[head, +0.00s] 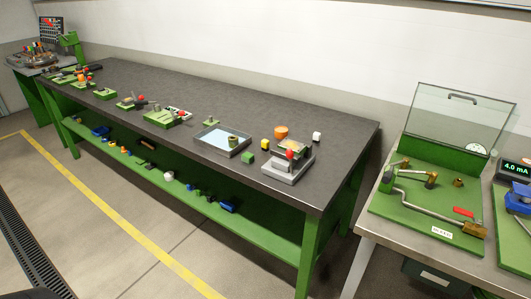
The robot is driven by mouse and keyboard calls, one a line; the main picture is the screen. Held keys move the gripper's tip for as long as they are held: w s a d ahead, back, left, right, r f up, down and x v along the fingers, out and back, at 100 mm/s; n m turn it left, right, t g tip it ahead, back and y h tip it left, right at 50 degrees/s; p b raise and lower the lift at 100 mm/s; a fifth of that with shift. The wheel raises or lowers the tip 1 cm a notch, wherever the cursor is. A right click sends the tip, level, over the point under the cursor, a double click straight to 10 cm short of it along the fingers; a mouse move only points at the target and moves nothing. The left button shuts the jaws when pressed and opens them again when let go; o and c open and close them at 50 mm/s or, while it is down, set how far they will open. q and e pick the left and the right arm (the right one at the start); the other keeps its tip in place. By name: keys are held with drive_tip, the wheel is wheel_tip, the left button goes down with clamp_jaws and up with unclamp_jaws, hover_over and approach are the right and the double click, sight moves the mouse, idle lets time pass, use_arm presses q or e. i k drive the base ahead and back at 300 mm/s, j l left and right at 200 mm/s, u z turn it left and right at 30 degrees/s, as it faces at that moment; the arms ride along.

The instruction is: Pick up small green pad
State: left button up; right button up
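Several small green items lie on the long dark workbench (230,88), and I cannot tell for sure which is the pad. A small flat green piece (208,124) with a grey part on it lies behind a grey tray (204,147). A small green block (248,158) lies right of that tray. A larger green plate (160,119) with parts on it lies left of the tray. A green cylinder (233,141) stands at the tray's right side. Neither of my grippers is in view.
A grey fixture (289,169) with a red knob stands near the bench's right end, with an orange piece (281,132), yellow block (264,144) and white block (316,136) around it. A lower green shelf holds small parts. A separate table (393,241) stands right; floor in front is clear.

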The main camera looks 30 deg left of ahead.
sight(248, 158)
drive_tip(key=j+z, duration=0.15)
drive_tip(key=z, duration=0.3)
drive_tip(key=j+z, duration=0.2)
drive_tip(key=z, duration=0.25)
drive_tip(key=j+z, duration=0.3)
drive_tip(key=j, duration=0.15)
drive_tip(key=k+j+z, duration=0.25)
drive_tip(key=j, duration=0.15)
drive_tip(key=k+j, duration=0.1)
drive_tip(key=j, duration=0.25)
drive_tip(key=k+j+z, duration=0.1)
drive_tip(key=j, duration=0.25)
drive_tip(key=k+j+z, duration=0.1)
drive_tip(key=j, duration=0.25)
drive_tip(key=k+j, duration=0.1)
drive_tip(key=j, duration=0.25)
drive_tip(key=k+j+z, duration=0.1)
drive_tip(key=j, duration=0.25)
